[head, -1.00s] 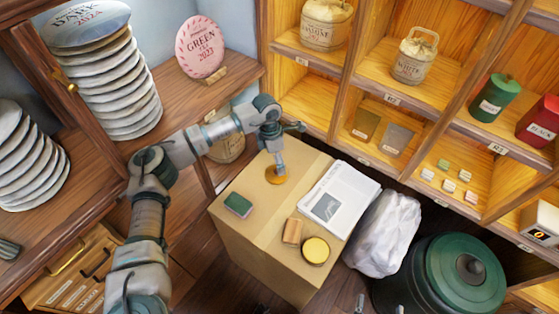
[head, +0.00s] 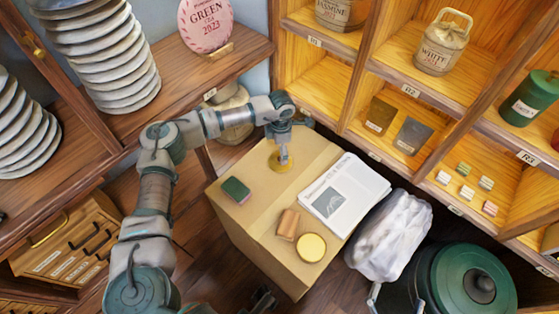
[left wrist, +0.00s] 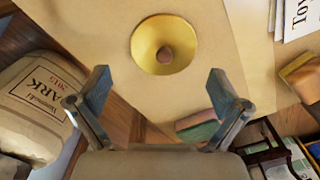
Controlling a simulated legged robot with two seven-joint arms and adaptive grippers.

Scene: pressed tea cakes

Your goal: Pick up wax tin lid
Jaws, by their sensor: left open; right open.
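The wax tin lid, a round gold disc (head: 272,165) with a small brown spot at its centre, lies on the cardboard box. It shows whole in the left wrist view (left wrist: 160,58). My left gripper (head: 283,160) points down at the lid in the head view and partly covers it. In the left wrist view its fingers (left wrist: 160,80) are spread wide, with nothing between them, and the lid lies beyond the tips. The round tin with pale yellow wax (head: 311,247) stands near the box's front edge. My right gripper (head: 396,298) is open and empty at the bottom edge.
The cardboard box (head: 240,215) also holds a green block (head: 236,190), a brown block (head: 288,224) and a newspaper (head: 345,195). A white bag (head: 390,237) and a green round canister (head: 465,280) stand at right. Shelves surround the box's back and left.

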